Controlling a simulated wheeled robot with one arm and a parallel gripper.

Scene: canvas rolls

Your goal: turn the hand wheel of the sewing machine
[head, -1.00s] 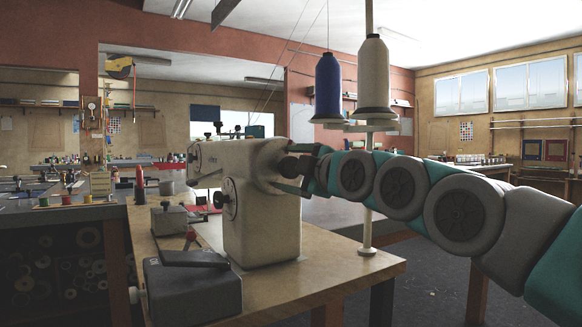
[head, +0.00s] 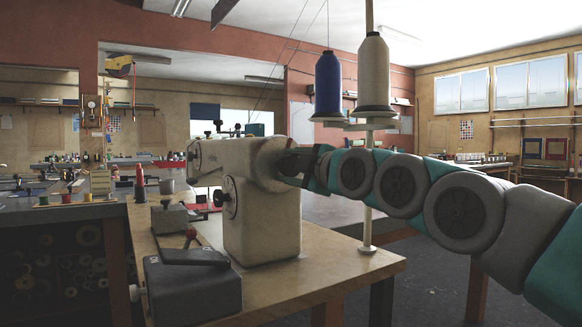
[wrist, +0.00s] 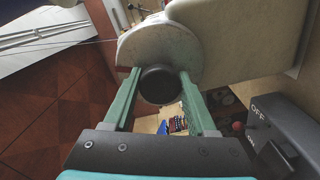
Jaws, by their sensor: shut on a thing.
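The cream sewing machine (head: 262,222) stands on a wooden table, and its body also fills the top right of the wrist view (wrist: 235,40). Its dark round hand wheel (wrist: 160,86) sits at the machine's rounded end, between my two green fingers. My gripper (wrist: 158,92) is shut on the hand wheel, one finger on each side. In the head view my gripper (head: 290,166) reaches in from the right to the end of the machine's upper arm. There, the fingers and my wrist hide most of the wheel.
A blue thread cone (head: 328,88) and a cream cone (head: 373,75) stand on a stand behind my arm. A dark switch box (head: 193,288) is at the table's front left; its "OFF" label shows in the wrist view (wrist: 283,130). Open floor lies right of the table.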

